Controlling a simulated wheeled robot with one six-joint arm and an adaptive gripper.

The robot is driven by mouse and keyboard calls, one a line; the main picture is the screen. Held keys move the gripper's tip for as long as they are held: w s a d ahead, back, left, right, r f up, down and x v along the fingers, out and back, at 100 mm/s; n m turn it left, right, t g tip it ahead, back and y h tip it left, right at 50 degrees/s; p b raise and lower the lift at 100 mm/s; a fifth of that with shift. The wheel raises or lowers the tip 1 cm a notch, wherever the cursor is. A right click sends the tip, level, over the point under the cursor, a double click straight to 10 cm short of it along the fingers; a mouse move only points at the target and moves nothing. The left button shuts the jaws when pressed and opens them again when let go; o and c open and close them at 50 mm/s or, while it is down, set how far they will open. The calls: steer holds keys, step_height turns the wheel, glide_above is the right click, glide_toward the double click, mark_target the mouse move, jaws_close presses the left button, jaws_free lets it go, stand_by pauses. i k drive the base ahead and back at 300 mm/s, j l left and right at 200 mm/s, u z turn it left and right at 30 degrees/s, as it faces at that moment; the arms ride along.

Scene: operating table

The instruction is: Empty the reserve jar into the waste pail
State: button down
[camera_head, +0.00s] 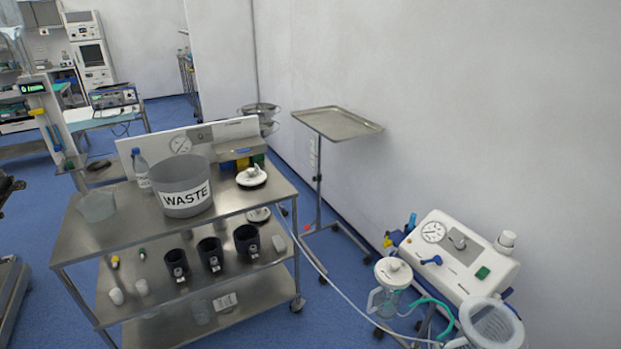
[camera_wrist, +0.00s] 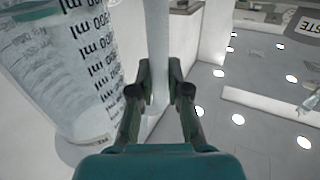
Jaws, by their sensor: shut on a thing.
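My gripper (camera_wrist: 160,85) is shut on the pale upright handle (camera_wrist: 157,45) of a clear jar with black ml marks (camera_wrist: 60,75) in the wrist view. A pale teal band shows inside it at the top left; its amount is unclear. In the head view a clear, lidless jar (camera_head: 492,322) is at the bottom right edge, apparently the same one; my gripper is not visible there. Another clear jar (camera_head: 390,290) with a white lid is left of it. The grey waste pail (camera_head: 180,178) stands on the steel trolley's top; part of its label shows in the wrist view (camera_wrist: 308,25).
The trolley (camera_head: 90,238) also bears a bottle (camera_head: 141,170), a clear vessel (camera_head: 97,205) and a white lid (camera_head: 252,177). Dark cups stand on its middle shelf. A white suction unit (camera_head: 465,258) and a tray stand (camera_head: 340,122) are on the right. A pale hose (camera_head: 325,275) crosses the floor gap.

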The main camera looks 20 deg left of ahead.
mark_target(181, 185)
steer(key=i+j+u, duration=0.1)
steer(key=u, duration=1.05)
steer(key=i+l+u, duration=0.15)
steer(key=i, duration=0.7)
